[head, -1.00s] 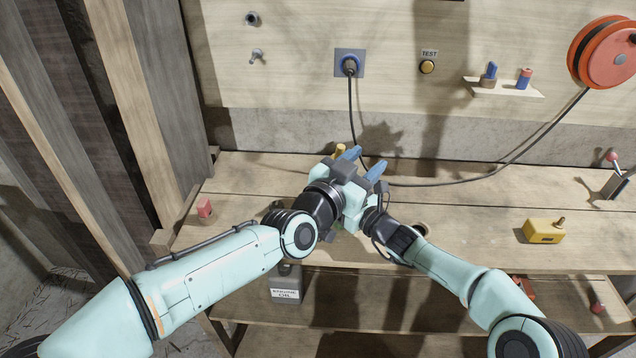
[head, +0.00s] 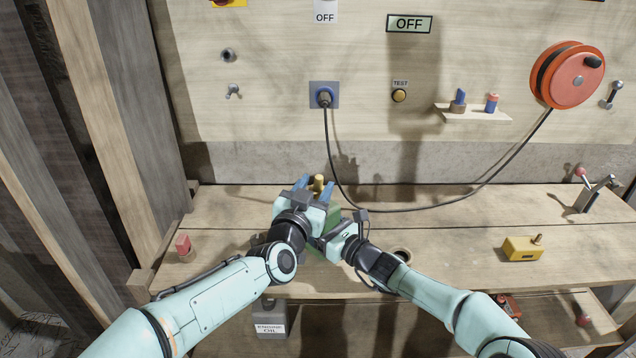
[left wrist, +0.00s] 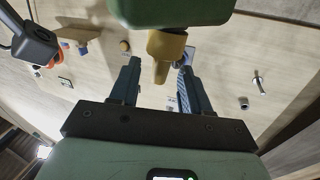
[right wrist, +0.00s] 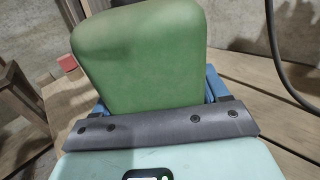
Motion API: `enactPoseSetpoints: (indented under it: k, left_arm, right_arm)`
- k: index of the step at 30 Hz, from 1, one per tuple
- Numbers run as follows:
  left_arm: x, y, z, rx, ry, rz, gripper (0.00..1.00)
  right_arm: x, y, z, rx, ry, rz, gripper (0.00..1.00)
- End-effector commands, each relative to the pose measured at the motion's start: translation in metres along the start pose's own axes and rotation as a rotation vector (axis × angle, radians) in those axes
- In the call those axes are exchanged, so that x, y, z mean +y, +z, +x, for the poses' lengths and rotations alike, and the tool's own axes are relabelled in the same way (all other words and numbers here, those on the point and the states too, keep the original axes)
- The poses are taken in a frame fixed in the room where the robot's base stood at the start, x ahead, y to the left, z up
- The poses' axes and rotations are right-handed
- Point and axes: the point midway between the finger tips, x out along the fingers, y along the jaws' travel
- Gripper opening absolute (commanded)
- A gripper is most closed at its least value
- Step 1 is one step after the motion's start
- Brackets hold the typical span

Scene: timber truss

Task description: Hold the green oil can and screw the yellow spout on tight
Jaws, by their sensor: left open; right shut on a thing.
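The green oil can (head: 333,214) is over the bench, largely hidden by my arms in the head view. It fills the middle of the right wrist view (right wrist: 140,60), between the blue fingers of my right gripper (right wrist: 155,98), which is shut on it. The yellow spout (head: 318,182) is at the can's top. In the left wrist view the spout (left wrist: 166,50) tapers away from the can's green body. My left gripper (left wrist: 158,82) is open, its two blue fingers on either side of the spout with gaps. Whether the spout's thread is tight cannot be seen.
The wooden bench (head: 440,240) is mostly clear on the right, with a yellow box (head: 522,249) and a lever (head: 587,195). A red block (head: 183,245) is at left. A black cable (head: 420,209) hangs behind my grippers. An engine oil container (head: 270,320) stands below.

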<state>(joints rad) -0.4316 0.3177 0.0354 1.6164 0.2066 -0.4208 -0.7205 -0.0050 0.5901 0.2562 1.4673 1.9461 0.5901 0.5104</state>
Motion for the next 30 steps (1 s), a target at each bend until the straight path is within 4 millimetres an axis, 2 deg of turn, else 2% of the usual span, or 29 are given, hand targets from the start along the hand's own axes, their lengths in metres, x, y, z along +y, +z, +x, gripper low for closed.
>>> enactPoseSetpoints:
  k: [6, 17, 21, 23, 24, 26, 30]
  left_arm:
    - [0.0, 0.001, 0.021, -0.001, 0.0, 0.001, 0.47]
    - [0.0, 0.0, 0.025, 0.0, 0.0, 0.0, 0.47]
    - [0.0, 0.0, 0.025, 0.0, 0.0, 0.0, 0.01]
    - [0.0, 0.0, 0.025, 0.0, 0.0, 0.0, 0.0]
    - [0.0, 0.0, 0.025, 0.0, 0.0, 0.0, 0.17]
    - [0.0, 0.0, 0.025, 0.0, 0.0, 0.0, 0.0]
    - [0.0, 0.0, 0.025, 0.0, 0.0, 0.0, 0.0]
  right_arm:
    - [0.0, 0.001, 0.0, -0.002, 0.0, 0.0, 0.01]
    - [0.0, 0.001, 0.0, -0.001, 0.0, 0.0, 0.01]
    - [0.0, 0.001, 0.0, -0.001, 0.0, 0.0, 0.01]
    - [0.0, 0.001, 0.0, -0.001, 0.0, 0.0, 0.01]
    - [0.0, 0.001, 0.0, -0.001, 0.0, 0.0, 0.01]
    - [0.0, 0.001, 0.0, -0.001, 0.0, 0.0, 0.01]
    - [0.0, 0.001, 0.0, -0.001, 0.0, 0.0, 0.01]
